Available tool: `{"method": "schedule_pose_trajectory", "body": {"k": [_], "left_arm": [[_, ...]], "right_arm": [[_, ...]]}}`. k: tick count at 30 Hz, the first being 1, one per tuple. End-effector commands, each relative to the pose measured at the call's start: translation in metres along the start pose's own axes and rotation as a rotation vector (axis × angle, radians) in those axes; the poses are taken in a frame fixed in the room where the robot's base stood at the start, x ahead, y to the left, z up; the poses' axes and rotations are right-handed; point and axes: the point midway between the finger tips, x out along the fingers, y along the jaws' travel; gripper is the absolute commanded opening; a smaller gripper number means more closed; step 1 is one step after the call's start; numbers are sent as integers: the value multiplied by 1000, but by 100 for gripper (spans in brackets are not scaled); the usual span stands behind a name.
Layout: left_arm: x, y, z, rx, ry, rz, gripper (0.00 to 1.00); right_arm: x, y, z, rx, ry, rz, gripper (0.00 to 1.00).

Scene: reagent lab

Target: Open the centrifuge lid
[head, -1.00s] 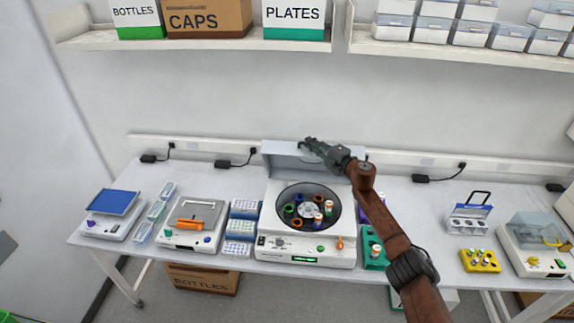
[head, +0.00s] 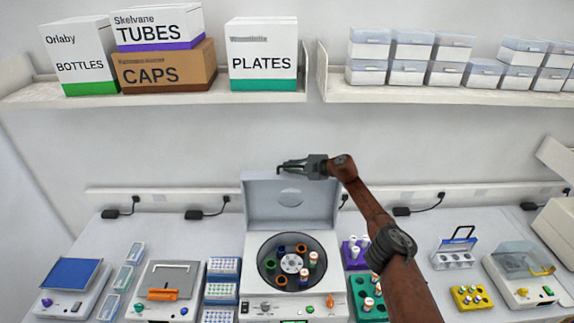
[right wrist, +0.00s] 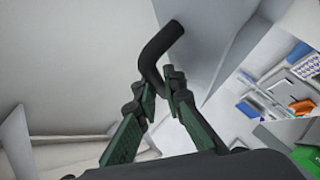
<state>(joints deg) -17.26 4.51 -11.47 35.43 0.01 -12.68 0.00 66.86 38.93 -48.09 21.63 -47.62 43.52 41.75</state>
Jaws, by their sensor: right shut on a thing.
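The centrifuge (head: 255,302) is a white box on the bench with its round rotor bowl exposed. Its pale grey lid (head: 290,212) stands up at the back of the bowl, roughly upright. The rotor (head: 291,263) holds coloured rings and a few capped tubes. My right gripper (head: 284,168) is at the lid's top edge, reaching in from the right. In the right wrist view its fingers (right wrist: 163,90) are shut on the dark bent lid handle (right wrist: 158,48), which stands out from the pale lid. My left gripper is not in view.
Racks of tubes (head: 220,293) stand close on the centrifuge's left. A purple rack (head: 355,265) and a green rack (head: 360,308) are close on its right, near my right arm. A shelf (head: 190,98) with boxes runs above the lid, with clear wall between.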

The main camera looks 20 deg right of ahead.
Motion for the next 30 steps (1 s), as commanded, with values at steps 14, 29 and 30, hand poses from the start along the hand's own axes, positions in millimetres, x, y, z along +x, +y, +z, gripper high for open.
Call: {"method": "schedule_pose_trajectory", "body": {"k": [14,29,30], "left_arm": [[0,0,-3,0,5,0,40],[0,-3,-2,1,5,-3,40],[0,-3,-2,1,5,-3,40]], "right_arm": [[7,1,-3,-5,1,-3,17],[-7,1,0,-5,0,-2,17],[-11,1,1,-4,-1,-2,17]]}}
